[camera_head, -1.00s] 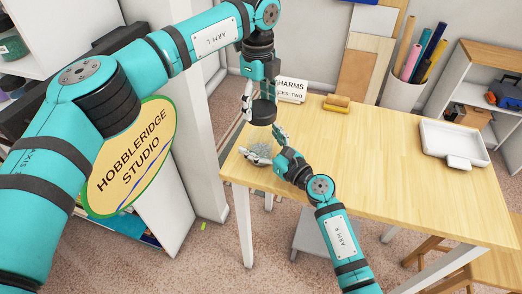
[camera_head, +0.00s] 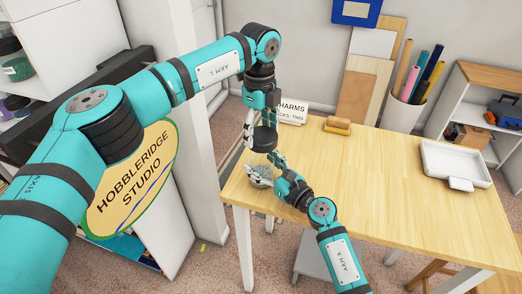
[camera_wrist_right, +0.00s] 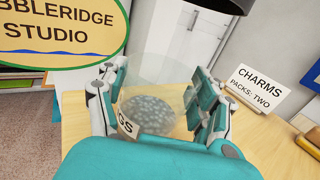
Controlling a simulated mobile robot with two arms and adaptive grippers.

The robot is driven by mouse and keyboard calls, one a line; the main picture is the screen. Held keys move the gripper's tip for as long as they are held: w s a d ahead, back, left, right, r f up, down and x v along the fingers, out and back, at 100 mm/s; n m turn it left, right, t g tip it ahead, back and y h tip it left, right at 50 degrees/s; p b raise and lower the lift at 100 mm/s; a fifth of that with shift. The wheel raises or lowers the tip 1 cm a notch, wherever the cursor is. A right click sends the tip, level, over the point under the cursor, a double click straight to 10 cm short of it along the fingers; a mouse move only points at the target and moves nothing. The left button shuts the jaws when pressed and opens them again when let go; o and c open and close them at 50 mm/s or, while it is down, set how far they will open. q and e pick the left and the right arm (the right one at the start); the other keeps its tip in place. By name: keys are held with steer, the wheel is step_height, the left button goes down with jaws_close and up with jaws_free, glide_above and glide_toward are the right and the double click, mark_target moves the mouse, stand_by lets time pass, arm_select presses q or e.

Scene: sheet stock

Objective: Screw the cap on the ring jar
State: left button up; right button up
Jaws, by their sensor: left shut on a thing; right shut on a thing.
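The ring jar (camera_head: 260,172) stands near the left end of the wooden table. In the right wrist view it is a clear jar (camera_wrist_right: 152,72) with small pale pieces at the bottom and a label partly reading "GS". My right gripper (camera_head: 263,174) is shut on the jar; its fingers (camera_wrist_right: 158,98) stand on both sides of it. My left gripper (camera_head: 261,128) points down and is shut on the dark round cap (camera_head: 264,140). The cap is above the jar, apart from it; its underside (camera_wrist_right: 222,4) shows at the top of the right wrist view.
A "CHARMS" card (camera_head: 292,111) stands behind the cap, with a wooden block (camera_head: 338,125) to its right. A white tray (camera_head: 455,162) lies at the table's right. The middle of the wooden table (camera_head: 380,190) is clear. A "Hobbleridge Studio" sign (camera_head: 130,175) is at left.

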mark_target(260, 158)
arm_select(q)
steer(key=shift+f, duration=1.75)
steer(key=shift+f, duration=0.9)
steer(key=shift+f, duration=0.7)
steer(key=shift+c, duration=0.3)
steer(key=o, duration=0.8)
steer(key=shift+o, duration=0.2)
steer(key=shift+r, duration=2.25)
